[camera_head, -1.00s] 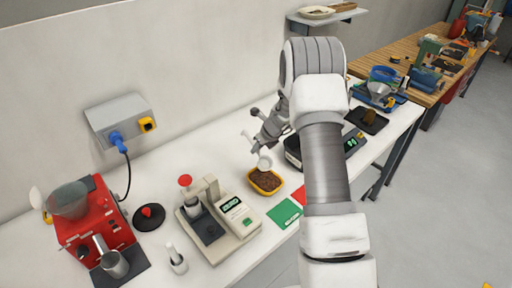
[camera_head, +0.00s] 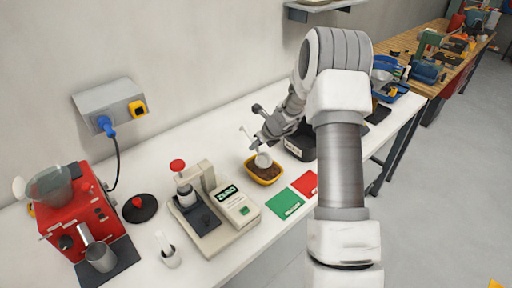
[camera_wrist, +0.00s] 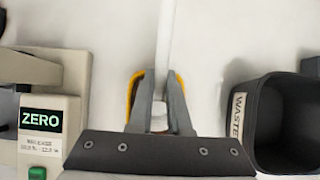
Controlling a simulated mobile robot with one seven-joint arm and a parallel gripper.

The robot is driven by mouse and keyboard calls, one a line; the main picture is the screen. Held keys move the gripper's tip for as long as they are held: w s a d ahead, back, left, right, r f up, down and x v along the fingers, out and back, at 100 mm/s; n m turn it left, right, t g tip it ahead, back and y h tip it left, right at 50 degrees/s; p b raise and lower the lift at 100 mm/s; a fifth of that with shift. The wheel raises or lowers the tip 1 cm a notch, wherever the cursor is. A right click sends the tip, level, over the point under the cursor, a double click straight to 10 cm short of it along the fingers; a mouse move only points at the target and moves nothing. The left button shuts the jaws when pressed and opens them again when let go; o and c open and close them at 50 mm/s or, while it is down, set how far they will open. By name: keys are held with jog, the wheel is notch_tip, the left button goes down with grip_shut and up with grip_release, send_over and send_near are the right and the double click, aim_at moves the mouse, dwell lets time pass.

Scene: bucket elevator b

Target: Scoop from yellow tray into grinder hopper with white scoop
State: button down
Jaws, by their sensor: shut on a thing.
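My gripper (camera_head: 262,142) is shut on the handle of the white scoop (camera_head: 263,159). The scoop's bowl is at the yellow tray (camera_head: 250,172), over or in the brown grounds; I cannot tell if it touches them. In the wrist view, the scoop's white handle (camera_wrist: 166,40) runs upward from between the fingers, and the fingers hide most of the yellow tray (camera_wrist: 134,90). The red grinder (camera_head: 85,215) stands at the far left, with its clear hopper (camera_head: 50,185) open on top. A black lid with a red knob (camera_head: 138,207) lies on the table beside it.
A beige device with a display (camera_head: 230,205) stands between grinder and tray. A black waste bin (camera_wrist: 285,120) is right of the tray. A white holder (camera_head: 169,256) is near the front edge. Green (camera_head: 285,203) and red cards lie in front of the tray.

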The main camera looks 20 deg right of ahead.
aim_at(260, 154)
jog(key=shift+s+d+f+b, duration=0.1)
jog(key=shift+s+f+b, duration=0.1)
jog(key=shift+f+b, duration=0.85)
jog(key=shift+s+d+f+b, duration=0.1)
jog(key=shift+s+f+b, duration=0.1)
jog(key=shift+f+b, duration=0.8)
jog(key=shift+s+d+b, duration=0.35)
jog(key=shift+s+b, duration=0.25)
jog(key=shift+s, duration=0.3)
jog(key=shift+a+r+p, duration=0.1)
jog(key=shift+r+p, duration=0.5)
jog(key=shift+p, duration=0.2)
jog(key=shift+w+r+p, duration=0.2)
jog(key=shift+p, duration=0.5)
jog(key=r+p, duration=0.1)
jog(key=p, duration=0.2)
jog(key=r+g+p, duration=0.1)
jog(key=p, duration=0.2)
jog(key=shift+w+a+p, duration=0.15)
jog(key=shift+w+p, duration=0.15)
